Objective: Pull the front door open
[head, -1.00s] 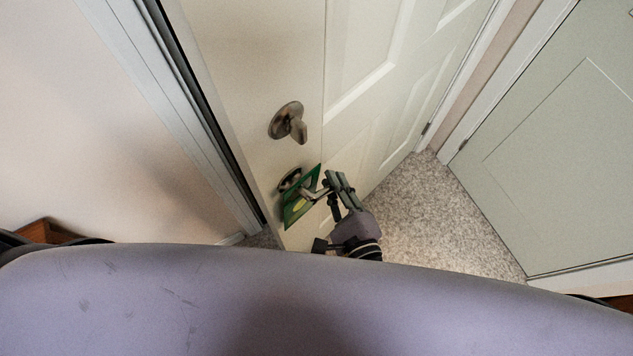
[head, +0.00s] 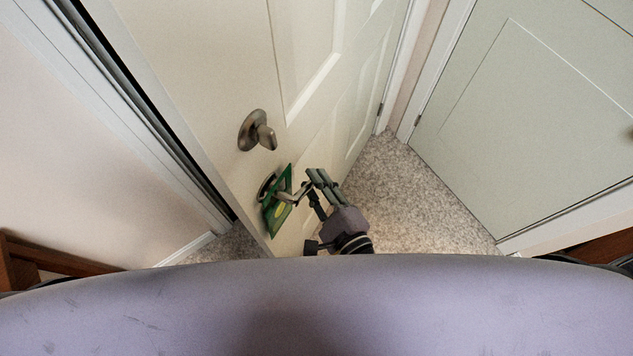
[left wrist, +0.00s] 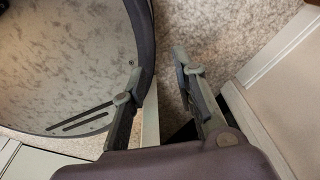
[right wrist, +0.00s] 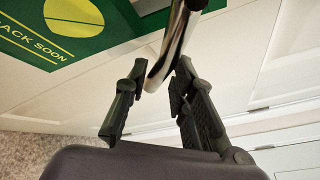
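The front door (head: 205,65) is a cream panelled door standing slightly ajar, with a dark gap along its left edge. A round lock with a thumb-turn (head: 258,131) sits above the metal lever handle (head: 291,196). The handle also shows in the right wrist view (right wrist: 176,37), and a green sign (head: 279,205) hangs by it. My right gripper (head: 316,176) is at the handle's free end. My left gripper (left wrist: 158,68) is open and empty above carpet.
A pale green door (head: 530,125) stands to the right, with carpet (head: 385,195) between it and the front door. The white frame (head: 120,125) and a plain wall (head: 75,150) lie left. A brown wooden piece (head: 60,254) is at the lower left. My base fills the bottom.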

